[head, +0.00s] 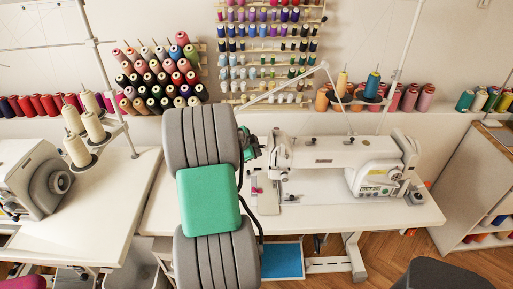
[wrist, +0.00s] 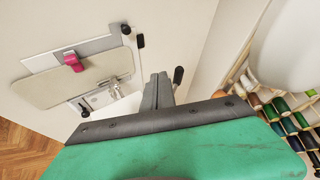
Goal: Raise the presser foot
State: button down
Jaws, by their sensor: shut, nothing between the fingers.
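The white sewing machine (head: 335,155) stands on its table in the head view, with its needle end at the left. The metal presser foot (wrist: 118,86) shows in the wrist view, left of my fingers, over the light bed plate (wrist: 55,88). Whether the foot is up or down I cannot tell. A small dark lever-like part (wrist: 178,75) shows just right of my fingertips; whether they touch is unclear. My gripper (wrist: 159,80) is shut and empty. In the head view my gripper (head: 253,148) is beside the machine's needle end, partly hidden by my arm.
A pink piece (wrist: 73,61) lies on the bed plate. Another sewing machine (head: 35,180) and a thread stand (head: 80,140) are to the left. Spool racks (head: 270,50) line the wall behind. The table's front right (head: 380,217) is clear.

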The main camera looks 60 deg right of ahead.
jog(key=shift+w+d+r, duration=0.1)
jog(key=shift+w+d, duration=0.15)
jog(key=shift+d, duration=0.2)
jog(key=shift+s+b, duration=0.1)
jog(key=shift+b, duration=0.55)
